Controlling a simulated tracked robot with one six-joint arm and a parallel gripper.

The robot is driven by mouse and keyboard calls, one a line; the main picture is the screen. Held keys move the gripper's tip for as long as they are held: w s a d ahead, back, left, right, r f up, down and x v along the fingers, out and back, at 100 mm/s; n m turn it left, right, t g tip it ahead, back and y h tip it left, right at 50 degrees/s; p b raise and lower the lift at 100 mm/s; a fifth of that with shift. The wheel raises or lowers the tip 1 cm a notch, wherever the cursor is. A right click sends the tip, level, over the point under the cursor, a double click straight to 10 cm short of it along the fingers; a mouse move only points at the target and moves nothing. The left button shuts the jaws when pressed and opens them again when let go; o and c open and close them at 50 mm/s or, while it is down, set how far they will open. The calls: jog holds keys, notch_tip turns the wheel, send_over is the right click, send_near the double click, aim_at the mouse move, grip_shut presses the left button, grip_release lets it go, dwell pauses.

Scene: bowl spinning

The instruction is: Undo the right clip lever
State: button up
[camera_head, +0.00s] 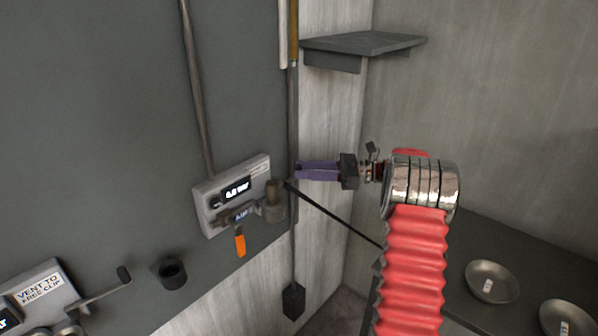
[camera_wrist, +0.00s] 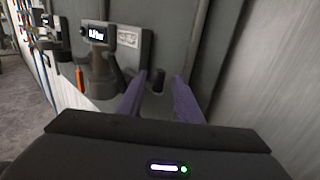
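A thin dark rod, which looks like a lever (camera_head: 335,220), runs from a knob beside the grey gauge box down to the right in the head view. I cannot tell for sure that it is the right clip lever. A dark bar (camera_wrist: 117,73), perhaps the same one, shows left of my fingers in the wrist view. My gripper (camera_head: 298,171) has purple fingers pointing left, by the dark panel's right edge, close to the knob in the picture. In the wrist view my gripper (camera_wrist: 160,76) is open, with a gap between its fingertips and nothing held.
The gauge box (camera_head: 211,222) has a lit display and an orange handle (camera_head: 240,243). A vertical pole ends in a black block (camera_head: 293,301). A shelf (camera_head: 365,43) juts out above my gripper. Metal bowls (camera_head: 491,281) lie on a dark counter at lower right.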

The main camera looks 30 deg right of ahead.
jog(key=v, duration=1.1)
jog(key=shift+d, duration=0.2)
jog(key=shift+s, duration=0.1)
jog(key=shift+f, duration=0.1)
